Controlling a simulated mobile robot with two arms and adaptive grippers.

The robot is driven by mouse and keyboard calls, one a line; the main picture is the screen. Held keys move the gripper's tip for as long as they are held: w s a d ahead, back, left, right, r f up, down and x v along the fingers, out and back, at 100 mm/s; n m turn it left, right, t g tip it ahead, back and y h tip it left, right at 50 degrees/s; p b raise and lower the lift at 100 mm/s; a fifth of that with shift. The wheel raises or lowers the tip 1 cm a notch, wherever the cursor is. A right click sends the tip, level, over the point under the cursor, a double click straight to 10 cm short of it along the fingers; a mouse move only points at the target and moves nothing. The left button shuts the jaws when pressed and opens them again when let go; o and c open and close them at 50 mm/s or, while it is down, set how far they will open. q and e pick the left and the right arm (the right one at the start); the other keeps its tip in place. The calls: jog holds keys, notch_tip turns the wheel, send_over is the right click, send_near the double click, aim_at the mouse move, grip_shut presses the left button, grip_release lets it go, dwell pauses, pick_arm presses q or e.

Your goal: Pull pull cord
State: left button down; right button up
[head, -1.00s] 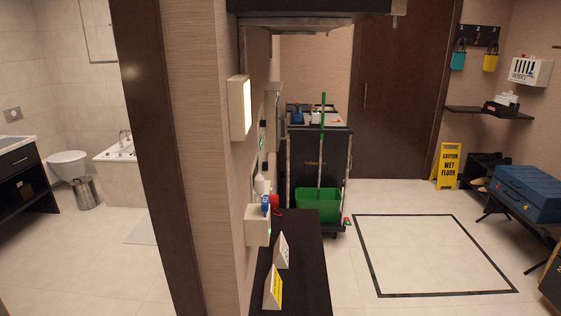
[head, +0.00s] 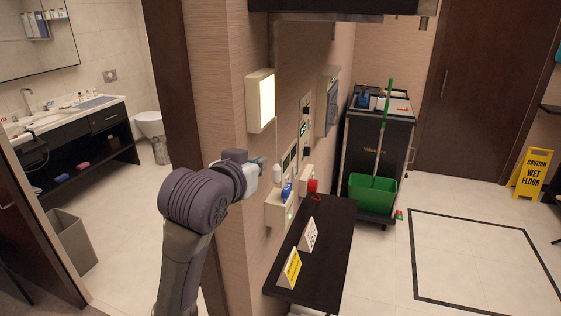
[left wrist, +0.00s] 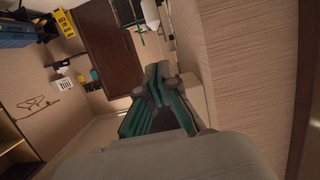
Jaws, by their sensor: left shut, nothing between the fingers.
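My left gripper (left wrist: 157,72) is shut and empty in the left wrist view, its dark and green fingers together. In the head view my left gripper (head: 248,174) is beside the wall corner, below the lit lamp box (head: 261,100); its fingertips are hard to make out there. My right gripper is not in view.
A cart with a green bucket (head: 370,195) stands beyond. A dark door frame (head: 172,90) is on the left. Open floor lies to the right.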

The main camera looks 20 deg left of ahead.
pick_arm(q)
jog(key=r, duration=0.2)
jog(key=p, duration=0.4)
send_over(277, 174)
notch_tip(277, 174, down, 2)
jog(key=f, duration=0.3)
jog(key=s+f+p, duration=0.1)
jog(key=shift+a+f, duration=0.2)
jog(key=shift+f, duration=0.15)
jog(key=shift+w, duration=0.1)
